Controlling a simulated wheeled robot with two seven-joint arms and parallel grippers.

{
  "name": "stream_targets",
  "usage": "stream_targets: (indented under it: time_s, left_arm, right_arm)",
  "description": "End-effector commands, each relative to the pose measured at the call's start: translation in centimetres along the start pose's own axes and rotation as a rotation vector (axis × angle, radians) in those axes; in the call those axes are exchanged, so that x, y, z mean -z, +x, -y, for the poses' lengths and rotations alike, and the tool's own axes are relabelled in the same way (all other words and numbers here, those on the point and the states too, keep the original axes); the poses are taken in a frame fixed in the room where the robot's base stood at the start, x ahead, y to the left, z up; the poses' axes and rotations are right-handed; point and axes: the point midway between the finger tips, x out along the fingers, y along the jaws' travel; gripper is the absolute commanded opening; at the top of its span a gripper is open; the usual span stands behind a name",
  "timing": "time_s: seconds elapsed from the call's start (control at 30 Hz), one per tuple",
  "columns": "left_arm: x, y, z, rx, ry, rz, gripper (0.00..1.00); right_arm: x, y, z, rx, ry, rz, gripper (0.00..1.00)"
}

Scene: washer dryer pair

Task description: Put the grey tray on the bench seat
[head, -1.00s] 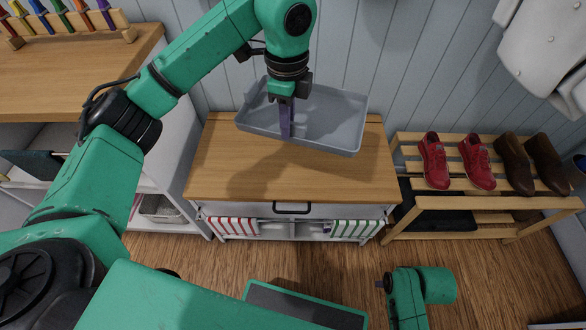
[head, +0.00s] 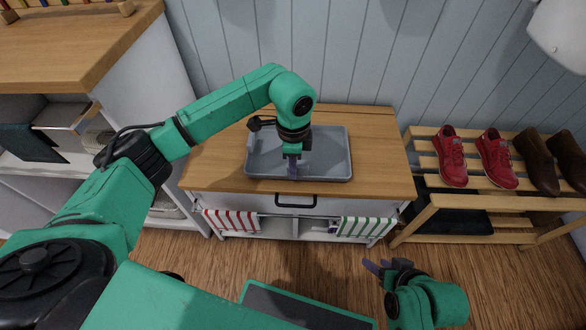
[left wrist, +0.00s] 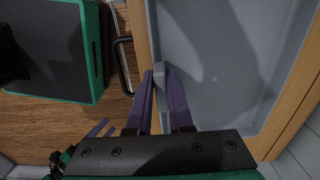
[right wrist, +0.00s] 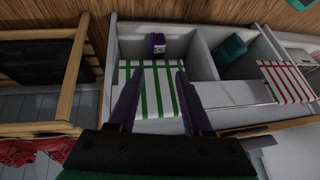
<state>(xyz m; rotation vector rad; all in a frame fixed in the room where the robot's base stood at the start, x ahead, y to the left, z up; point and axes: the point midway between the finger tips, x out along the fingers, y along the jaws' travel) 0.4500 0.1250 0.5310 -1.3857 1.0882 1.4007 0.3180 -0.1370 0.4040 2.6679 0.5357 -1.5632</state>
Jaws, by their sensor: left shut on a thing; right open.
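The grey tray (head: 330,160) is a shallow rectangular tray. It looks level and at or just above the wooden top (head: 222,165) of the low unit in the head view; any small gap is hidden. My left gripper (head: 292,172) is shut on the tray's near rim; the left wrist view shows the fingers (left wrist: 162,85) either side of the rim (left wrist: 164,80). My right gripper (head: 385,268) is open and empty, low in front of the unit; its spread fingers show in the right wrist view (right wrist: 157,90). I cannot tell if this wooden top is the bench seat.
A slatted wooden rack (head: 470,200) with red shoes (head: 452,155) and brown shoes (head: 535,160) stands at right. A taller wooden-topped cabinet (head: 70,50) stands at left. Red-striped (head: 232,222) and green-striped (head: 365,230) towels hang at the unit's front. Bare wood surrounds the tray.

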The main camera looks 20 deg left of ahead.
Motion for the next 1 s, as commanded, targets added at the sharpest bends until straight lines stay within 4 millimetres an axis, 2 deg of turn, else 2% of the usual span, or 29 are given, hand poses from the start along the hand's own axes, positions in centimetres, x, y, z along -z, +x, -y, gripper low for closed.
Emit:
stream_targets:
  time_s: [0.33,0.37,0.4,0.43,0.77,0.87,1.0]
  left_arm:
    - [0.0,0.5,0.1,0.002,0.001,-0.001,0.0]
    - [0.0,0.4,0.1,0.002,0.001,-0.001,0.3]
    - [0.0,0.4,0.1,0.002,0.001,-0.001,0.46]
    - [0.0,0.4,0.1,0.002,0.001,-0.001,0.49]
    - [0.0,0.0,0.1,0.002,0.001,-0.001,0.49]
    - [0.1,-1.5,0.1,0.004,0.001,-0.001,0.49]
    - [0.1,-5.4,0.1,0.006,0.002,-0.003,0.49]
  right_arm:
    - [0.1,0.4,0.2,0.008,-0.001,-0.022,0.5]
    - [0.2,0.3,0.3,0.008,-0.001,-0.022,0.5]
    - [0.2,0.3,0.3,0.008,-0.001,-0.021,0.5]
    - [0.2,0.3,0.3,0.008,-0.001,-0.021,0.5]
    - [0.2,0.2,0.2,0.006,-0.002,-0.016,0.5]
    - [0.1,-1.1,-0.5,-0.018,0.002,0.036,0.5]
    - [-0.5,-4.0,-2.0,-0.066,0.015,0.155,0.5]
